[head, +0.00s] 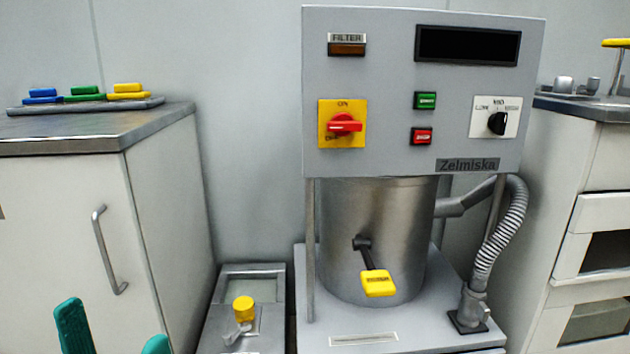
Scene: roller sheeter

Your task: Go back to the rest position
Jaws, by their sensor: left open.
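My left gripper (114,336) shows at the bottom left edge of the head view. Its two teal fingertips are apart, with nothing visible between them, and the rest of it is cut off by the frame. It appears in front of the white cabinet (72,230). My right gripper is not in view. The grey Zelmiska machine (375,85) stands in the middle, with a red switch on a yellow plate (343,124), a black knob (497,123) and a yellow-ended lever (378,283) on its steel drum (338,225).
A low grey unit with a yellow knob (244,309) stands between the left cabinet and the machine. A tray (135,104) with blue, green and yellow pieces lies on the left cabinet top. A ribbed hose (498,240) and white drawers (607,212) are at right.

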